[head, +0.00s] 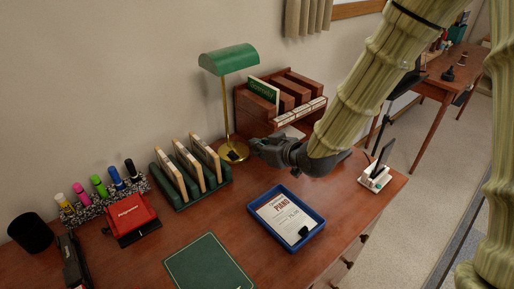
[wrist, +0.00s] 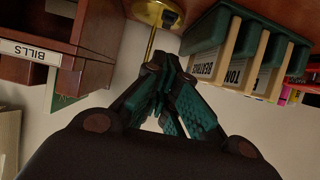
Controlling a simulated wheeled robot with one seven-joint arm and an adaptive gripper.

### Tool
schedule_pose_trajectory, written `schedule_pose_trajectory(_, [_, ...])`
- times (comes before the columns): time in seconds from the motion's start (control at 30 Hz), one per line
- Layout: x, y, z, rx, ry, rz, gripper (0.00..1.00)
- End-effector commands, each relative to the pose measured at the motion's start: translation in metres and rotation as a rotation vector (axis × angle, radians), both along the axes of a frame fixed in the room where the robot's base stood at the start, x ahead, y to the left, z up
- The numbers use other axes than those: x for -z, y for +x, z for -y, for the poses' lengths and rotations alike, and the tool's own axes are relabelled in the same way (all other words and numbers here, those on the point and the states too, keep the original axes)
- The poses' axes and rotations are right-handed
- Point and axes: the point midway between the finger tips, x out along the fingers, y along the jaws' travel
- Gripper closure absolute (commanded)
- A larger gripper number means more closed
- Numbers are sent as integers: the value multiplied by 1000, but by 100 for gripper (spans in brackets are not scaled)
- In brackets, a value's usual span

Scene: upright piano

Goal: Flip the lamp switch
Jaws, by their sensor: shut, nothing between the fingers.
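The desk lamp has a green shade (head: 228,59), a thin brass stem (head: 226,105) and a round brass base (head: 241,147). A small dark part, which looks like the switch (head: 233,156), sits on the front of the base. My gripper (head: 256,143) is shut and empty just right of the lamp base, above the desk. In the wrist view the closed fingers (wrist: 158,66) point toward the stem and the brass base (wrist: 148,9). A dark piece, likely the switch (wrist: 170,16), shows on that base. I cannot tell whether the fingers touch the lamp.
A green rack (head: 188,197) with upright cards stands left of the lamp. A wooden organizer (head: 314,113) stands behind my gripper at the right. A blue tray (head: 262,219) with a sign lies in front. Free desk surface separates the tray and rack.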

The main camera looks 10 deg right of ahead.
Motion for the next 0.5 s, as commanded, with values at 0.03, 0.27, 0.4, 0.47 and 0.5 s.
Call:
schedule_pose_trajectory(0.03, [0,0,0,0,1,1,100])
schedule_pose_trajectory(0.27, [-5,6,-9,2,30,41,100])
schedule_pose_trajectory(0.4, [-5,6,-9,2,30,42,100])
schedule_pose_trajectory(0.47, [-5,6,-9,2,30,42,100])
schedule_pose_trajectory(0.5, [-5,6,-9,2,30,42,100])
